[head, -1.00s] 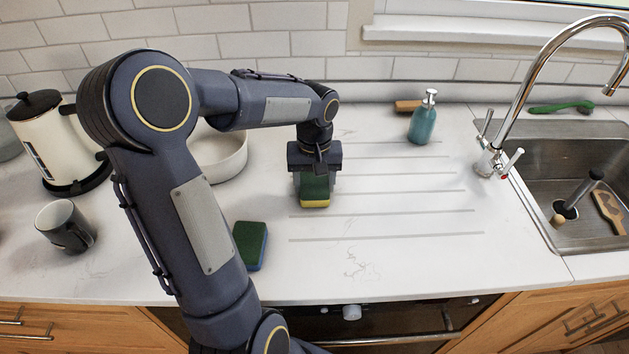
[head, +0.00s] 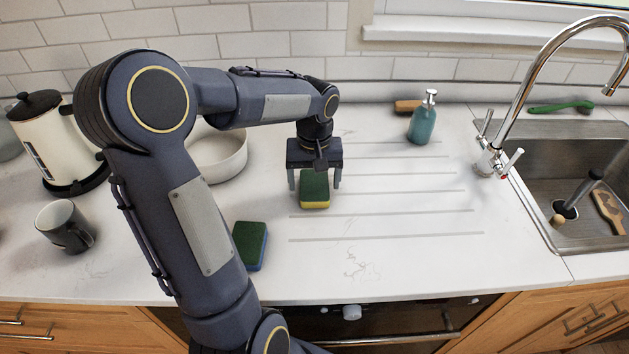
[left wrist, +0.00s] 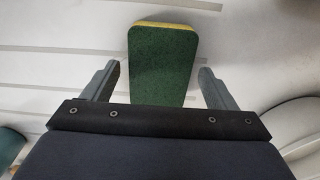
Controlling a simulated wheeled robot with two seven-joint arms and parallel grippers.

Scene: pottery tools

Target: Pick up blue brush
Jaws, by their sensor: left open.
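No clearly blue brush shows in either view. A dark-handled tool (head: 580,192), maybe a brush, leans in the sink; its colour is hard to tell. A green brush (head: 561,106) lies behind the sink. My left gripper (head: 314,188) is open, pointing down, with one finger on each side of a green and yellow sponge (head: 315,187) that rests on the counter. In the left wrist view the sponge (left wrist: 162,65) lies between the spread fingers (left wrist: 160,72), with gaps on both sides. My right gripper is out of view.
A green and blue sponge (head: 250,245) lies beside my arm. A teal soap bottle (head: 423,120) stands in front of a wooden item (head: 407,106). The tap (head: 492,155) rises beside the sink (head: 530,190), which holds a wooden brush (head: 608,210).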

